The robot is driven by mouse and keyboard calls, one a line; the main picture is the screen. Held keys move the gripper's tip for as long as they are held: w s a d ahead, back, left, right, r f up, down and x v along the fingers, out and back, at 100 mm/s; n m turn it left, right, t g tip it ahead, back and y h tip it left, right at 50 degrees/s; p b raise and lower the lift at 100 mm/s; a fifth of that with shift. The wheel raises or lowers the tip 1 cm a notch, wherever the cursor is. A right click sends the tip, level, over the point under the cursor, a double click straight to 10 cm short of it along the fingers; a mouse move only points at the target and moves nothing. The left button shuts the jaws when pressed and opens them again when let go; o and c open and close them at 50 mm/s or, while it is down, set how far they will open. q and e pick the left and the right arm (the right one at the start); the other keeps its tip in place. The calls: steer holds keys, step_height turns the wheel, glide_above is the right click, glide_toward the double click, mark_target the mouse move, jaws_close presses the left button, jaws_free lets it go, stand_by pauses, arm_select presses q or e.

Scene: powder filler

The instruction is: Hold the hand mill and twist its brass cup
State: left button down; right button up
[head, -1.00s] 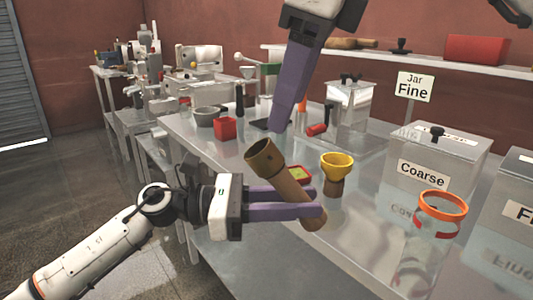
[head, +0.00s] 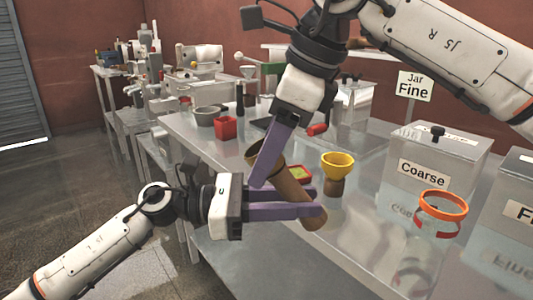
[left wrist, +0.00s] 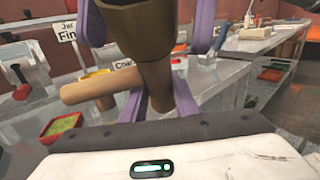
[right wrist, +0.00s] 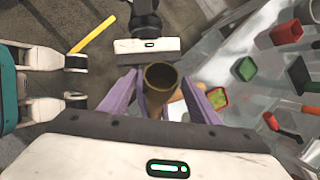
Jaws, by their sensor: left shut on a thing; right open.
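The hand mill (head: 292,192) is a brown tilted cylinder held above the front of the table. My left gripper (head: 318,202) is shut on its lower body. The brass cup (right wrist: 160,78) is the dark, wider open-mouthed upper end. It also shows in the left wrist view (left wrist: 142,17). My right gripper (head: 262,178) is open and reaches down from above. Its fingers stand on either side of the cup in both wrist views; contact is unclear. In the head view a right finger partly hides the cup. A tan cylinder (left wrist: 90,90) crosses beside the mill in the left wrist view.
A yellow bowl (head: 338,160) on a brown base and a red tray with green contents (head: 300,173) stand close behind the mill. A jar with an orange rim (head: 443,205) and the Coarse bin (head: 435,155) are to the right. A red box (head: 225,127) is to the left.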

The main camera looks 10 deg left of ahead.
arm_select(q)
steer(key=shift+r, duration=0.1)
arm_select(e)
steer(key=shift+f, duration=0.25)
steer(key=c, duration=1.1)
steer(key=shift+o, duration=0.2)
steer(key=shift+a+m+t+h, duration=0.1)
steer(key=shift+m+t+h, duration=0.3)
steer(key=shift+m+t, duration=1.55)
steer(key=o, duration=1.1)
steer(key=shift+c, duration=0.2)
steer(key=v, duration=1.2)
steer(key=shift+s, duration=0.15)
